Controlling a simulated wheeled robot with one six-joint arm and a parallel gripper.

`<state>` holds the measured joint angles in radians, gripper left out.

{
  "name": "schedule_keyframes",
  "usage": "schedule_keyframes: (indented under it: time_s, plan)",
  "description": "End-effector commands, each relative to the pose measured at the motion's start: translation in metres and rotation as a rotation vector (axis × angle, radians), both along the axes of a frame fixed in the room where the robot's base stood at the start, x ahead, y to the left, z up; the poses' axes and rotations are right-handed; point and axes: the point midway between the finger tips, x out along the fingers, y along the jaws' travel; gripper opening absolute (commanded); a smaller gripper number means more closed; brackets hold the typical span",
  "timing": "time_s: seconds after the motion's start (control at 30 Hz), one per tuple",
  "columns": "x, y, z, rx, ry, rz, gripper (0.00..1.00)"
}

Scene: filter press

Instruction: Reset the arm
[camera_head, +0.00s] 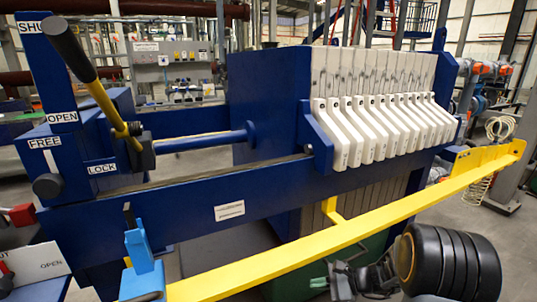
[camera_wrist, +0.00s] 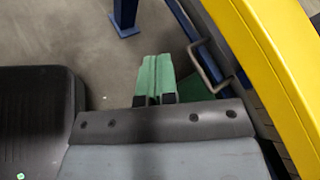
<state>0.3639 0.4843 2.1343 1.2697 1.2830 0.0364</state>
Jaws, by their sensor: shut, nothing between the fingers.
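My gripper (camera_wrist: 155,64) shows in the wrist view, its two green fingers pressed together with nothing between them. It points down over the grey floor. In the head view my arm's dark end part shows at the bottom, below the yellow bar, and the fingers are hard to make out there. The filter press (camera_head: 190,215) has a blue frame, and a row of white plate handles (camera_head: 375,132) sits close together at its right end. A lever with a black grip and yellow shaft (camera_head: 103,100) stands tilted at the left, near labels reading OPEN and LOCK.
A long yellow bar (camera_head: 300,258) runs along the front of the press and passes close on the right in the wrist view (camera_wrist: 262,60). A blue post foot (camera_wrist: 124,22) stands on the floor. A blue clip-like part (camera_head: 140,250) sits at the bar's left end.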

Motion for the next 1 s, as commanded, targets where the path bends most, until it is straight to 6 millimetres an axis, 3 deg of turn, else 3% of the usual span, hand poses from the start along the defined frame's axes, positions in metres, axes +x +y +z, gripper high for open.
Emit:
schedule_keyframes:
  time_s: [0.03,0.1,0.3,0.5,0.73,1.0]
  plan:
    - [-0.017,0.012,0.057,-0.098,-0.050,0.104,0.00]
    - [-0.042,0.021,0.097,-0.245,-0.113,0.247,0.00]
    - [-0.102,0.020,0.198,-0.669,-0.336,0.598,0.00]
    - [-0.135,0.000,0.274,-1.028,-0.553,0.827,0.00]
    - [-0.148,-0.016,0.322,-1.269,-0.707,0.950,0.00]
    - [-0.150,-0.021,0.331,-1.336,-0.748,0.982,0.00]
